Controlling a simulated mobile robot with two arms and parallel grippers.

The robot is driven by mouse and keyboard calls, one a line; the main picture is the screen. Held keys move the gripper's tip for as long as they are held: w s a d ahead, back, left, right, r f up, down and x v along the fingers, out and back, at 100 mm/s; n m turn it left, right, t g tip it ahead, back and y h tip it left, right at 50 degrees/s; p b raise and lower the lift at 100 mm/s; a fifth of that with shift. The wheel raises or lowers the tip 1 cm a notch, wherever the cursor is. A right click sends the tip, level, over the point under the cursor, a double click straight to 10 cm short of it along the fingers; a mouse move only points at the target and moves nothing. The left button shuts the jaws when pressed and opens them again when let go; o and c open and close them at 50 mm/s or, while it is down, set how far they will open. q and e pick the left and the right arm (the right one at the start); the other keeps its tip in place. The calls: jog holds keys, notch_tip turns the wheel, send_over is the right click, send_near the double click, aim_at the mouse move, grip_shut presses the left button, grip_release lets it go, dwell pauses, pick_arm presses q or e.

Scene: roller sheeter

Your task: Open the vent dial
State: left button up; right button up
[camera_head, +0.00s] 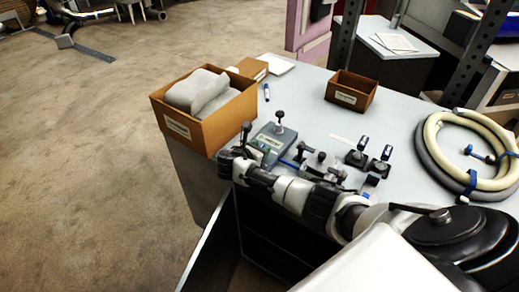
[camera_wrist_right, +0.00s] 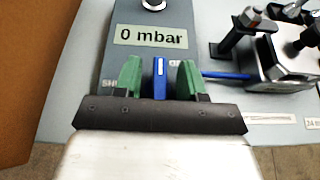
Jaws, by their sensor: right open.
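The vent dial (camera_wrist_right: 158,80) is a blue upright grip with a white line, on a grey box (camera_wrist_right: 185,50) with a "0 mbar" display (camera_wrist_right: 152,33). In the right wrist view my right gripper (camera_wrist_right: 158,72) is open, its green fingers on either side of the dial with a small gap at each side. The fingers partly hide the lettering left and right of the dial. In the head view the grey box (camera_head: 278,132) stands at the near table edge, with my right gripper (camera_head: 259,148) at its front. My left gripper is not in view.
A cardboard box (camera_head: 205,130) with grey bundles stands left of the grey box. Black-and-metal fittings (camera_head: 368,160) stand to its right.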

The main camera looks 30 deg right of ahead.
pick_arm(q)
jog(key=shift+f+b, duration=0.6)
pick_arm(e)
jog(key=v, duration=1)
jog(key=shift+a, duration=0.4)
jog(key=shift+s, duration=0.15)
jog(key=s+f+m+g+y+b, duration=0.15)
jog(key=s+f, duration=0.35)
jog(key=f, duration=0.6)
jog(key=s+a+f+m+y+b, duration=0.1)
jog(key=s+f+m+y, duration=0.3)
jog(key=f, duration=0.7)
jog(key=s+f+g+y+b, duration=0.1)
jog(key=s+f+y, duration=0.1)
jog(key=s+f, duration=0.65)
pick_arm(q)
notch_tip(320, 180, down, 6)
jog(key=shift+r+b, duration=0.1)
jog(key=shift+b, duration=1.1)
pick_arm(e)
jog(key=s+a+f+m+y, duration=0.1)
jog(key=s+f+m, duration=0.3)
jog(key=s, duration=0.6)
jog(key=s+a+f+m+g+y, duration=0.1)
jog(key=s+f+m+y, duration=0.1)
jog(key=s+f+m, duration=0.3)
jog(key=s+a+f+m+y, duration=0.2)
jog(key=s+f+m, duration=0.3)
jog(key=s+f, duration=0.6)
jog(key=s, duration=0.6)
